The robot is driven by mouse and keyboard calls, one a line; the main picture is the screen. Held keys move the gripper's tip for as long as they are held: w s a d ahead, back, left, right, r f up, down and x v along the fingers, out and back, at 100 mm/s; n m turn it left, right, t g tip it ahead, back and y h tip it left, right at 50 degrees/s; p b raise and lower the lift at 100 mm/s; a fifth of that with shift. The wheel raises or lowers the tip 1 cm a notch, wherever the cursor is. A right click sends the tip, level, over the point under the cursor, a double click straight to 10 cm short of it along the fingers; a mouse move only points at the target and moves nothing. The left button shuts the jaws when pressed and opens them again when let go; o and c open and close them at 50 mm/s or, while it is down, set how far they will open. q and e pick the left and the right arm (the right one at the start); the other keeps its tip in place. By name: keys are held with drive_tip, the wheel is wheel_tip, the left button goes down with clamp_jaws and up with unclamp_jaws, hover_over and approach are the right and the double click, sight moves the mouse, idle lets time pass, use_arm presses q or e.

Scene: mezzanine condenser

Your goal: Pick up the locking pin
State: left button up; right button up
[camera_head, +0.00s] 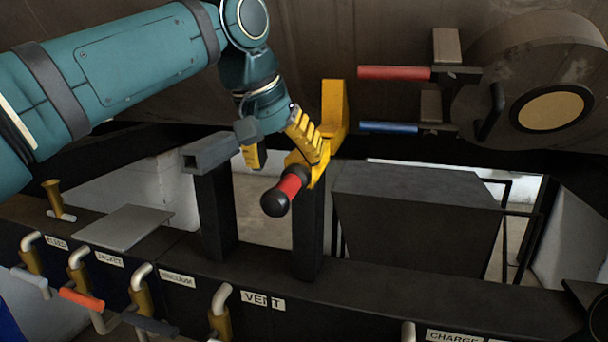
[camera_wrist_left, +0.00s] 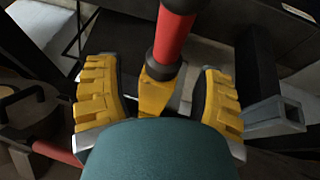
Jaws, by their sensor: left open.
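A red handle with black ends (camera_head: 287,190) sits on a yellow bracket (camera_head: 334,105) at the top of a dark post. I cannot tell whether this is the locking pin. A small brass piece with a flared top (camera_head: 53,197) stands on the ledge at the far left and could also be a pin. My left gripper (camera_head: 279,150) is open, with yellow ribbed fingers, close to the yellow bracket. In the left wrist view the red handle (camera_wrist_left: 174,38) and its yellow base (camera_wrist_left: 157,92) show between the spread fingers, with gaps on both sides. My right gripper is not in view.
A square tube (camera_head: 211,151) tops a post left of the gripper. Labelled valves with coloured levers (camera_head: 82,298) line the front rail. A grey plate (camera_head: 124,227) lies on the ledge. Red (camera_head: 394,73) and blue (camera_head: 388,127) handles stick out at the upper right. A dark box (camera_head: 415,215) stands behind the rail.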

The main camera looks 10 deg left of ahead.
sight(288, 176)
use_arm(q)
drive_tip(key=x, duration=0.2)
drive_tip(key=b+x, duration=0.1)
drive_tip(key=x, duration=0.2)
drive_tip(key=shift+a+f, duration=0.25)
drive_tip(key=shift+f, duration=0.2)
clamp_jaws()
drive_tip(key=shift+r, duration=0.1)
